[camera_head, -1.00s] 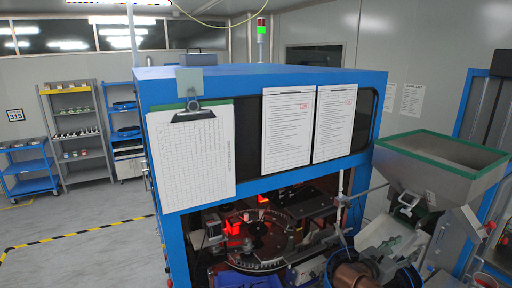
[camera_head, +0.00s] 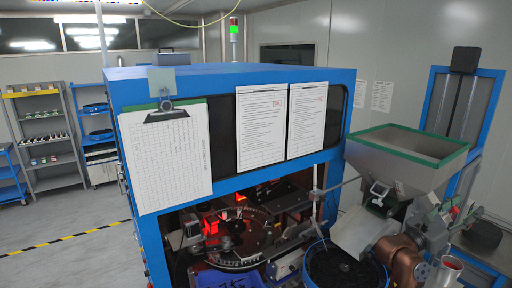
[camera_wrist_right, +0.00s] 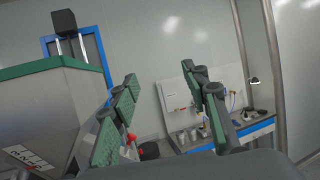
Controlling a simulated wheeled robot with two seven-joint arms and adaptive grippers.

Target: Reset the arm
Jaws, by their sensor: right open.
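My right gripper (camera_head: 452,210) is in the head view at the right, beside the outlet side of the metal hopper. In the right wrist view its two green-padded fingers (camera_wrist_right: 167,88) stand wide apart with nothing between them. My copper-coloured arm link shows below it in the head view. My left gripper is in neither view.
A grey hopper with a green rim (camera_head: 410,146) is close to my right gripper; it also fills the left of the wrist view (camera_wrist_right: 50,105). A blue-framed sorting machine (camera_head: 230,76) stands at centre. A blue bowl of dark parts (camera_head: 342,268) is below the hopper. A workbench (camera_wrist_right: 240,130) stands farther off.

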